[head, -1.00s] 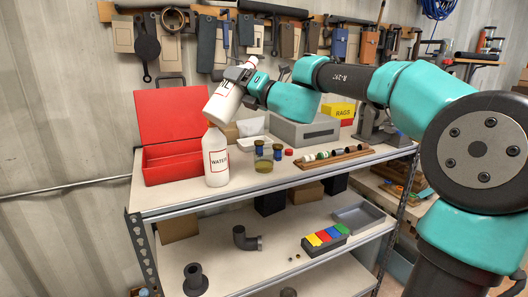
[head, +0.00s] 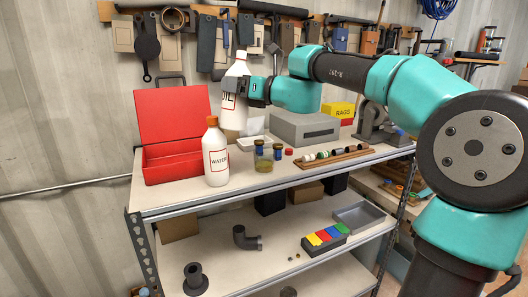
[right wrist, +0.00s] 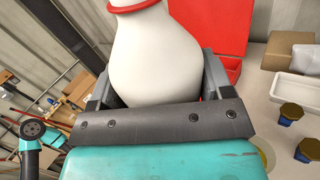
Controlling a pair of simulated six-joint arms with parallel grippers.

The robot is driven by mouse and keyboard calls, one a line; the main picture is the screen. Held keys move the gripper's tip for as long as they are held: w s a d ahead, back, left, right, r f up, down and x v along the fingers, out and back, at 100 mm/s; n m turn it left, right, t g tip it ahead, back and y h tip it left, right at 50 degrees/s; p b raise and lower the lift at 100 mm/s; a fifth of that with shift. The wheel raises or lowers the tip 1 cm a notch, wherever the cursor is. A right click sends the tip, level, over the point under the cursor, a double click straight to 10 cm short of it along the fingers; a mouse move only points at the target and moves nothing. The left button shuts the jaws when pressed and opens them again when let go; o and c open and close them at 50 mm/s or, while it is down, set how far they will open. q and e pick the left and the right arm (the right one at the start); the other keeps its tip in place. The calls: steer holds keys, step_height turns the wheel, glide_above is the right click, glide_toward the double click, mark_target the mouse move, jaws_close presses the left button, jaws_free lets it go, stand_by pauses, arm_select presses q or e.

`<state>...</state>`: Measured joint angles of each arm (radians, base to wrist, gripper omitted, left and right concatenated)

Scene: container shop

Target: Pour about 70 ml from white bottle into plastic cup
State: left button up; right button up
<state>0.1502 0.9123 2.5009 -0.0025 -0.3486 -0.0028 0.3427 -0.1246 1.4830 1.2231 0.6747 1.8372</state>
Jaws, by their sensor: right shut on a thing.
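My right gripper (head: 257,91) is shut on the white bottle (head: 235,110) and holds it nearly upright above the shelf, just behind the water bottle in the picture. The white bottle has a red ring at its neck and a partly hidden label. In the right wrist view the white bottle (right wrist: 158,55) sits between the jaws, its neck at the top edge. The clear plastic cup (head: 264,166) stands on the top shelf, below and right of the held bottle, with yellowish liquid low in it. My left gripper is not in view.
Two small dark blue jars (head: 277,152) are close behind the cup. An open red toolbox (head: 172,163) is at left. A grey box (head: 303,129) and wooden rack (head: 335,159) are at right.

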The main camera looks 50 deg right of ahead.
steer(key=shift+f+n, duration=0.5)
steer(key=shift+n, duration=0.6)
